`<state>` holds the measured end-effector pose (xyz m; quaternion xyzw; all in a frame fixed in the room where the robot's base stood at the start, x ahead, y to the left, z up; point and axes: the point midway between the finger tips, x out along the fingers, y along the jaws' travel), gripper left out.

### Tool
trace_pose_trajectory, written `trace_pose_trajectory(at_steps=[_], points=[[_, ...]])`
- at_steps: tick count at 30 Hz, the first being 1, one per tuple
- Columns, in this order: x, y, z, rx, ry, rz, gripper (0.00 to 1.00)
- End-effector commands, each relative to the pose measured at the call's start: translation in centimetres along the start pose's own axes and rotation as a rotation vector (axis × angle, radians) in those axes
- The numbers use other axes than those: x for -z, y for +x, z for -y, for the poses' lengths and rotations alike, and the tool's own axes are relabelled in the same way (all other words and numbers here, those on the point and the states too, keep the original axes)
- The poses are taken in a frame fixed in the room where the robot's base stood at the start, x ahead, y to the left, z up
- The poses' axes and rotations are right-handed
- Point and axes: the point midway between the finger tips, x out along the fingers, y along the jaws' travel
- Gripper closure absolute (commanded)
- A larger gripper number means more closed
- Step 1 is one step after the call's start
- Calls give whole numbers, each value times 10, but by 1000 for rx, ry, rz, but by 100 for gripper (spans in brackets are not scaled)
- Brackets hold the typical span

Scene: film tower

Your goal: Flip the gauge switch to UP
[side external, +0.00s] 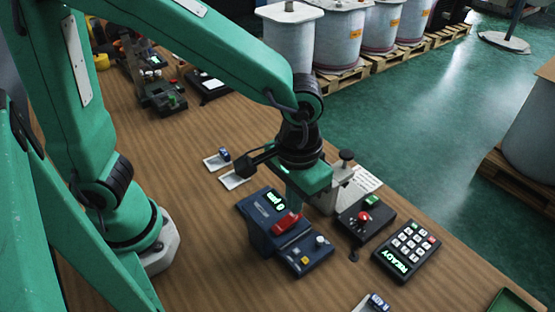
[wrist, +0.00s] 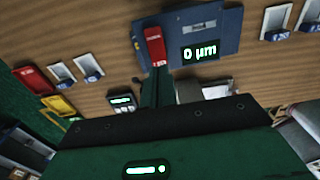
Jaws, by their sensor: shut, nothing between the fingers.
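The gauge is a dark blue box (side external: 262,206) with a lit green readout; in the wrist view its blue body (wrist: 222,25) shows "0 µm". A red block (side external: 287,223) sits on its front side and also shows in the wrist view (wrist: 154,45). My gripper (side external: 294,208) is shut and empty, pointing down just above or beside the red block; contact cannot be told. Its fingers (wrist: 157,80) end near the red block in the wrist view.
A blue box with a white knob (side external: 320,241) adjoins the gauge. A black box with a red button (side external: 365,217) and a keypad reading READY (side external: 406,250) stand to the right. A grey fixture (side external: 345,190) stands close behind my gripper. Bare wood (side external: 200,230) lies left of the gauge.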

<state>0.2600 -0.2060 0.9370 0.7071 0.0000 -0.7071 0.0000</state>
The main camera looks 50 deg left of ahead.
Motion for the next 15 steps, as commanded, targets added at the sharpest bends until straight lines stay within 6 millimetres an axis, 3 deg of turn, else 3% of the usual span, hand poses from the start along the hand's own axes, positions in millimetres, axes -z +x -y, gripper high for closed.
trace_pose_trajectory(at_steps=[15], points=[[0,5,0,0,0,1,100]])
